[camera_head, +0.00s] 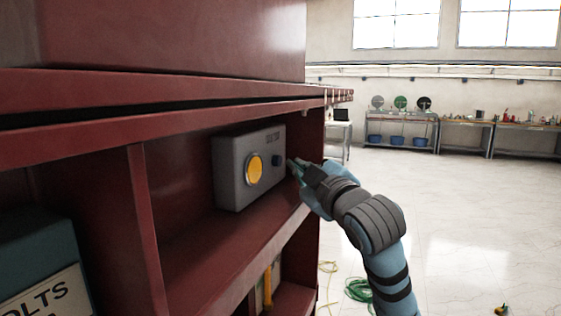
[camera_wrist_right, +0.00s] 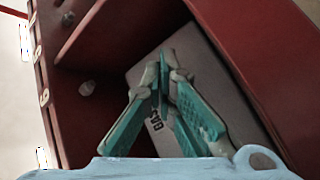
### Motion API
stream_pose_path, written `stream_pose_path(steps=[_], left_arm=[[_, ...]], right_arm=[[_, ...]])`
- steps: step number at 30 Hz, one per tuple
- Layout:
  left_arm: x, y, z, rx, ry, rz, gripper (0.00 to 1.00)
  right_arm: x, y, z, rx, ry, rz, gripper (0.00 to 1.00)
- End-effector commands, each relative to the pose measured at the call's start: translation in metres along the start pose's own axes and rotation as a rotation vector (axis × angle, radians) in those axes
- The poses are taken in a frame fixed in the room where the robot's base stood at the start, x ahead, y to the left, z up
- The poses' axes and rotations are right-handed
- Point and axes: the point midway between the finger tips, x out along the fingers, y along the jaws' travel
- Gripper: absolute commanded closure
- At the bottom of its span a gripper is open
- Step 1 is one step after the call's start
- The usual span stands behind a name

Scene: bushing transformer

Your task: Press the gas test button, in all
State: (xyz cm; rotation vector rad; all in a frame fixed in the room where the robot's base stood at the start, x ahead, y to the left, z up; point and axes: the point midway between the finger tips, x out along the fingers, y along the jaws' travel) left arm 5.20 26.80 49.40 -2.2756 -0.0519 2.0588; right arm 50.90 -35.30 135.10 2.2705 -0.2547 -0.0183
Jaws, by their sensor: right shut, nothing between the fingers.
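A grey box (camera_head: 232,172) is fixed in a compartment of the dark red cabinet. Its front face has a round yellow button (camera_head: 254,169), a small dark blue knob (camera_head: 277,160) and small lettering above. My right gripper (camera_head: 292,163) is shut and empty, its tips close to the right of the blue knob; whether they touch the box I cannot tell. In the right wrist view the closed green fingers (camera_wrist_right: 168,55) point at the grey box (camera_wrist_right: 205,60), whose lettering partly shows between them. The fingers hide the knob and button there. My left gripper is not in view.
The red cabinet's shelf (camera_head: 225,245) runs below the box, and its side wall (camera_head: 312,150) stands close to my right gripper. A blue box with lettering (camera_head: 40,265) is at lower left. Green hose (camera_head: 358,290) lies on the floor; workbenches (camera_head: 465,130) stand far back.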

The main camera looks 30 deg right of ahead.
Motion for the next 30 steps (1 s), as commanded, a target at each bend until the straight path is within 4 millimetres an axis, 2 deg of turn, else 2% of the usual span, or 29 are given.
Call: stream_pose_path(steps=[25,30], left_arm=[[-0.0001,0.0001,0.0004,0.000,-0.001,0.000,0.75],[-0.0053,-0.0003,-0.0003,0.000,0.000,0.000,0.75]], right_arm=[[-0.0001,0.0002,0.0000,0.000,0.000,0.000,1.00],[0.0020,-0.0006,-0.0025,0.001,0.001,-0.002,1.00]])
